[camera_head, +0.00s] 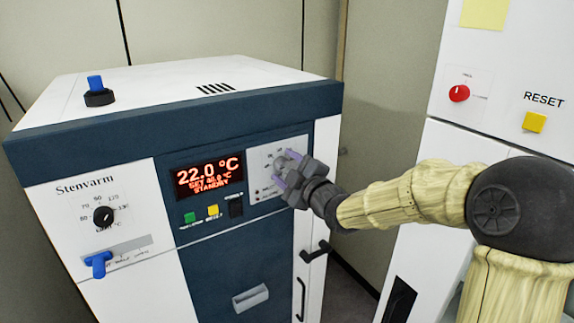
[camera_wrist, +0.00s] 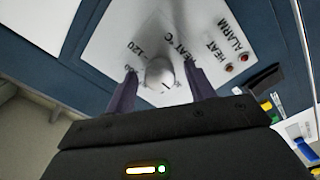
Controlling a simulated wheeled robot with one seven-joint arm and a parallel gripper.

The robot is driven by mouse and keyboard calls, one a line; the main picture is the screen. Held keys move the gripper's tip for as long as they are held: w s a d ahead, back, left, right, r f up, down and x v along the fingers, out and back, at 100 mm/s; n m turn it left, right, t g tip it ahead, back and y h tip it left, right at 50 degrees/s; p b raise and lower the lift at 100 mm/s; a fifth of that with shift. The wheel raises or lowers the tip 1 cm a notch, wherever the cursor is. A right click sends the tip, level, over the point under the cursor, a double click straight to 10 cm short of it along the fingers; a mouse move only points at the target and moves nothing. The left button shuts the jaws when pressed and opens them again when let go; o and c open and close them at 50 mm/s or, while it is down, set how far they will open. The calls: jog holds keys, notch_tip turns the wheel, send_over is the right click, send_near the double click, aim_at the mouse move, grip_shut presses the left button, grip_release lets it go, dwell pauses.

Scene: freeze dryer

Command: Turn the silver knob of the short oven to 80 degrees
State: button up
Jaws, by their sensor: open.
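The short oven (camera_head: 215,95) is a white and dark-blue cabinet. Its red display (camera_head: 209,175) reads 22.0 °C and STANDBY, with a blurry set value in the 40s. The silver knob (camera_wrist: 160,75) sits on a white panel at the display's right, its dial marked "HEAT °C" with 120 legible. My gripper (camera_head: 286,168) is at this panel and mostly hides the knob in the head view. In the wrist view my gripper (camera_wrist: 160,82) is open, with one finger on each side of the knob. Contact with the knob cannot be told.
A black limit knob (camera_head: 103,216) and blue lever (camera_head: 98,264) are at the oven's left. Green (camera_head: 190,217) and yellow (camera_head: 213,211) buttons sit below the display. A black door handle (camera_head: 315,252) is below my gripper. A white cabinet (camera_head: 440,110) stands right.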

jog(key=c, duration=1)
jog(key=shift+m, duration=0.4)
jog(key=m+b, duration=0.1)
jog(key=m, duration=0.2)
jog(key=shift+m, duration=0.3)
jog(key=m, duration=0.4)
jog(key=shift+m, duration=0.3)
jog(key=m+p, duration=0.1)
jog(key=m, duration=0.3)
jog(key=shift+m+p, duration=0.75)
jog(key=shift+m, duration=1.65)
